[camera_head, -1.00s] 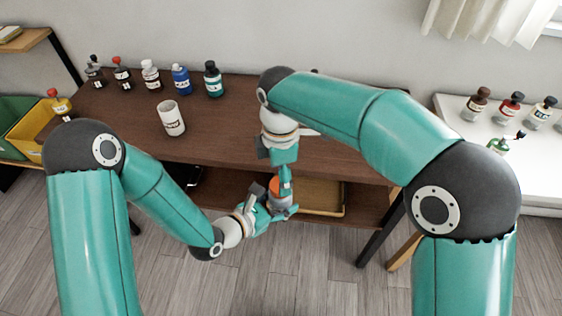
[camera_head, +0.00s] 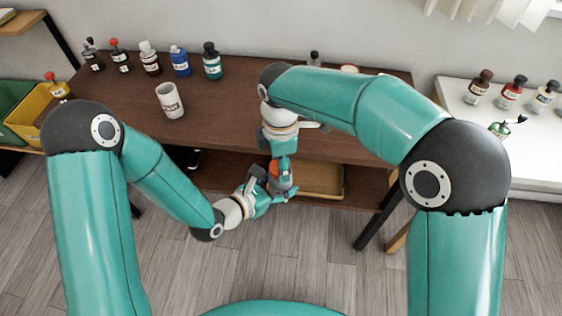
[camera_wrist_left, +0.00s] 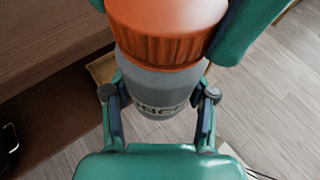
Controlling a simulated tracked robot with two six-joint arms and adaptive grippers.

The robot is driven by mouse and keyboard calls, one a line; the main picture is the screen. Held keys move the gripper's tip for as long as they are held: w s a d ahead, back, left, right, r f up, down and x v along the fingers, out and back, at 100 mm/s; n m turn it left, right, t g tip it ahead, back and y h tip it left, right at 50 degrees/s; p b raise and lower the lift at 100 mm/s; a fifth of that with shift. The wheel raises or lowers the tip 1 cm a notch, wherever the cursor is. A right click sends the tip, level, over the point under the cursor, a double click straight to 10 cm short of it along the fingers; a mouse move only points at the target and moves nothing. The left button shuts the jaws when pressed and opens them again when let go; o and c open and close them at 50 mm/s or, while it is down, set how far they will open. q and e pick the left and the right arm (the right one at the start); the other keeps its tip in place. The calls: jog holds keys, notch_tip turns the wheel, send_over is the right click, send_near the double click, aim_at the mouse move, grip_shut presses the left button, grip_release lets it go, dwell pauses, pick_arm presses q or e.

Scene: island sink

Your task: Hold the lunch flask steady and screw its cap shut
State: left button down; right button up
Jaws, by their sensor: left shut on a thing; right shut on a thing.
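The lunch flask has a grey body (camera_wrist_left: 158,88) with a dark-lettered label, partly out of sight, and a ribbed orange cap (camera_wrist_left: 168,35) on top. In the head view the flask (camera_head: 281,184) is held upright or nearly so, in front of the brown table. My left gripper (camera_head: 268,190) is shut on the body, one finger on each side in the left wrist view. My right gripper (camera_head: 284,163) comes down from above, shut on the orange cap, with a green finger on either side. The joint between cap and body shows no clear gap.
A white mug (camera_head: 171,101) stands on the brown table (camera_head: 230,118), with several bottles behind it. A yellow tray (camera_head: 318,181) lies on the lower shelf just behind the flask. A white side table (camera_head: 460,118) with bottles is at the right. Open floor lies in front.

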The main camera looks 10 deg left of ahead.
jog(key=m, duration=0.6)
jog(key=shift+m, duration=0.3)
jog(key=m, duration=0.9)
jog(key=shift+w, duration=0.1)
jog(key=m, duration=0.5)
jog(key=shift+m, duration=0.3)
jog(key=o, duration=1.4)
jog(key=shift+c, duration=0.2)
notch_tip(320, 180, up, 12)
jog(key=shift+f, duration=0.15)
